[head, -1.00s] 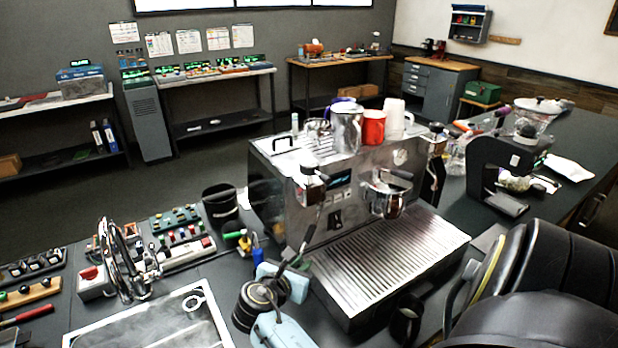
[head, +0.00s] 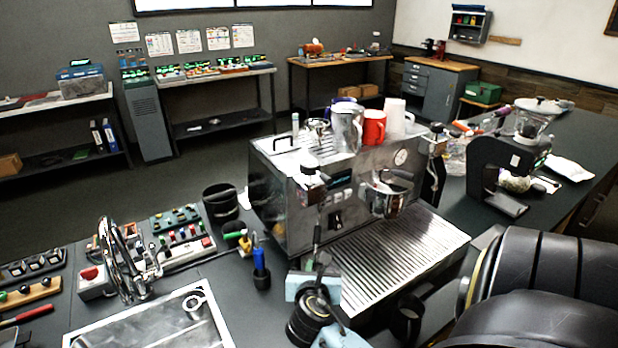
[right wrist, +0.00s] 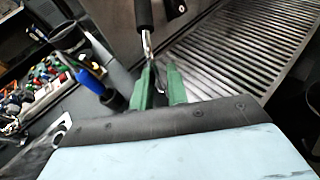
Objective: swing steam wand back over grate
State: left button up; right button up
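The espresso machine (head: 300,215) stands on the counter with its ribbed drip grate (head: 395,262) in front. The steam wand (head: 317,237) hangs from the machine's left front, its lower end near the grate's left edge. My right gripper (head: 311,270) is at the wand's lower part. In the right wrist view, the wand's black sleeve (right wrist: 144,14) and metal tube run down between the green fingers of my right gripper (right wrist: 161,78). The fingers are close together around its lower end, and the grate (right wrist: 235,60) lies just to the right. My left gripper is out of view.
A black cup (head: 220,202) and small upright tools (head: 260,262) stand left of the machine. A dark cup (head: 407,318) stands by the grate's front edge. A grinder (head: 507,170) is to the right. Pitchers and mugs (head: 374,128) sit on top of the machine.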

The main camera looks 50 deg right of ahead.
jog(key=shift+s+d+n+t+y, duration=0.7)
jog(key=shift+n+t+y, duration=0.1)
jog(key=shift+n, duration=0.2)
jog(key=shift+s+d+n+t+y, duration=0.7)
jog(key=shift+n+t+y, duration=0.1)
jog(key=shift+n, duration=0.2)
jog(key=shift+s+d+n+t+y, duration=0.3)
jog(key=shift+d+n+y, duration=0.25)
jog(key=shift+y, duration=0.15)
jog(key=shift+s+d+n+t+y, duration=0.2)
jog(key=shift+d+n+t+y, duration=0.1)
jog(key=shift+d+n+y, duration=0.3)
jog(key=shift+s+d+n+t+y, duration=0.3)
jog(key=shift+d+n+y, duration=0.2)
jog(key=shift+y, duration=0.3)
jog(key=shift+a, duration=0.1)
jog(key=o, duration=0.5)
jog(key=shift+v, duration=4)
jog(key=shift+w, duration=0.1)
